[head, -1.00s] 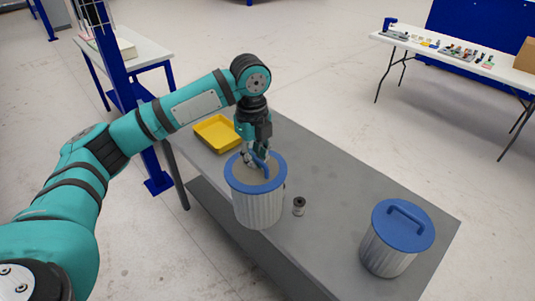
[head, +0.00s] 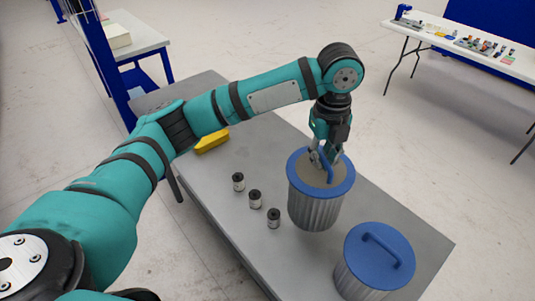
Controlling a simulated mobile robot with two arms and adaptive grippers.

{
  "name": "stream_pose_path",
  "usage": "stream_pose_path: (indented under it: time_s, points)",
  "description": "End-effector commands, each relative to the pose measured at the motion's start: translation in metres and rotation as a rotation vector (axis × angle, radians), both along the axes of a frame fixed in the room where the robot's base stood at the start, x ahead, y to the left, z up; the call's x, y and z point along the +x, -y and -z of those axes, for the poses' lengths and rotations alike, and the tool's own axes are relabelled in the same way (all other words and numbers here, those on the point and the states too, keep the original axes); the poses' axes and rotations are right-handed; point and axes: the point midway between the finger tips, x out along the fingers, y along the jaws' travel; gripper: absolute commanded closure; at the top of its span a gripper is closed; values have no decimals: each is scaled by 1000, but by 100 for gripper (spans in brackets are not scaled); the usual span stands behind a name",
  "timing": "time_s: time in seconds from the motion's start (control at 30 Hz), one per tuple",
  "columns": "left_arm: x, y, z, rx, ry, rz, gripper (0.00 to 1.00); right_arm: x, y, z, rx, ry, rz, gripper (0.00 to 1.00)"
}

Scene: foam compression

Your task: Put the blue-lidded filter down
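A ribbed grey filter with a blue rim, grey top centre and blue handle (head: 314,207) is at my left gripper (head: 322,157). The gripper's fingers are closed around its handle. The filter is upright, over the right half of the grey table (head: 205,172); I cannot tell whether its base touches the top. A second ribbed filter with a full blue lid and handle (head: 371,262) stands upright in front of it to the right, near the table's edge, apart from it. My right gripper is not in view.
Three small dark-capped cylinders (head: 255,199) stand in a row left of the held filter. A yellow tray (head: 212,141) is partly hidden behind my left arm. A white table with small items (head: 470,47) is far right. The table's left front is clear.

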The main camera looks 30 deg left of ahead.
Motion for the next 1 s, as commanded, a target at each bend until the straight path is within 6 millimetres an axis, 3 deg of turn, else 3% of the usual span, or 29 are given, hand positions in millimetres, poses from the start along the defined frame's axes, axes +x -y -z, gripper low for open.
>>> stream_pose_path:
  time_s: [0.4, 0.73, 1.0]
  points:
    - [-1, 0, 58, 0, 0, 1, 100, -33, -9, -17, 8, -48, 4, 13]
    - [-1, 0, 94, 0, -1, 1, 100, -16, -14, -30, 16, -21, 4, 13]
    - [-1, 0, 98, -1, 1, 2, 100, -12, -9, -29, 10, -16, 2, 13]
